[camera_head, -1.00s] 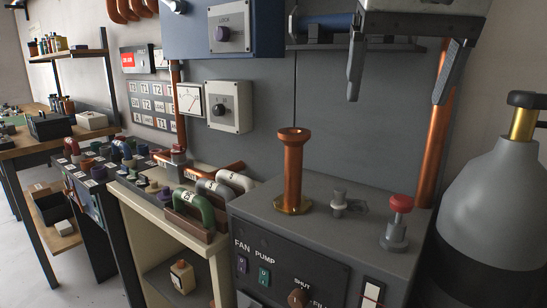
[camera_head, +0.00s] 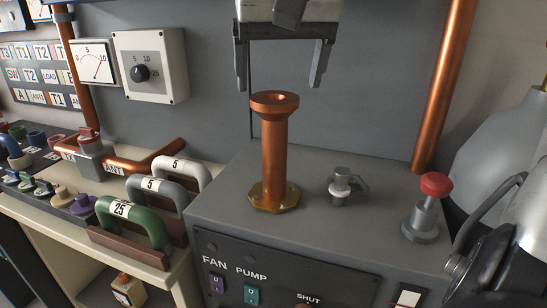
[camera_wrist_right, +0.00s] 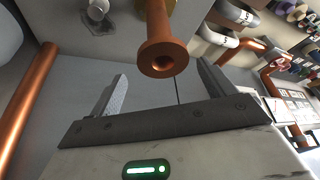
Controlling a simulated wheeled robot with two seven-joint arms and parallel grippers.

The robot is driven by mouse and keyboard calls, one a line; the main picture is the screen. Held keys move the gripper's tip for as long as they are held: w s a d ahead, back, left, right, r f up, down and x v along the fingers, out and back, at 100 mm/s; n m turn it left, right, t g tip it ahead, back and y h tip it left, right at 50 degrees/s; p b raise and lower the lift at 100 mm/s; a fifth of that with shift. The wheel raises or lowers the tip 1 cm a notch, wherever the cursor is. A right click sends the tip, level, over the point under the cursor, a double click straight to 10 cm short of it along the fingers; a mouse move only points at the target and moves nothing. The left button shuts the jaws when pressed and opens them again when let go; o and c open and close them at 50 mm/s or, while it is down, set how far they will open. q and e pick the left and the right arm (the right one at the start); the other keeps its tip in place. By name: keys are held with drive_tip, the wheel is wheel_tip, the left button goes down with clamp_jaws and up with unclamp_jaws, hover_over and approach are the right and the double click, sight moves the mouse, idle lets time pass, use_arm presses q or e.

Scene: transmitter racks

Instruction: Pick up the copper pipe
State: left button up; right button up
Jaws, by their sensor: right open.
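The copper pipe (camera_head: 273,150) stands upright on the grey cabinet top, with a wide flared upper rim and a brass-coloured foot. My right gripper (camera_head: 280,86) is open and empty above it, fingers pointing down, with the tips near rim height in the head view. In the right wrist view the pipe (camera_wrist_right: 160,30) shows its round open end between the finger directions, and the gripper (camera_wrist_right: 163,75) has visible space between its fingers. I see no contact between them. My left gripper is not in view.
On the cabinet top (camera_head: 350,240), a small grey valve fitting (camera_head: 345,184) and a red-knobbed valve (camera_head: 432,195) stand right of the pipe. A fixed copper tube (camera_head: 444,85) rises behind them. Handled blocks (camera_head: 135,222) sit left. A grey cylinder (camera_head: 510,160) stands at the right.

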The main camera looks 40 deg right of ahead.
hover_over(274, 152)
drive_tip(key=w+d, duration=0.2)
wheel_tip(274, 152, down, 6)
drive_tip(key=shift+f+b, duration=0.1)
drive_tip(key=shift+b, duration=0.2)
drive_tip(key=shift+w, duration=0.1)
clamp_jaws()
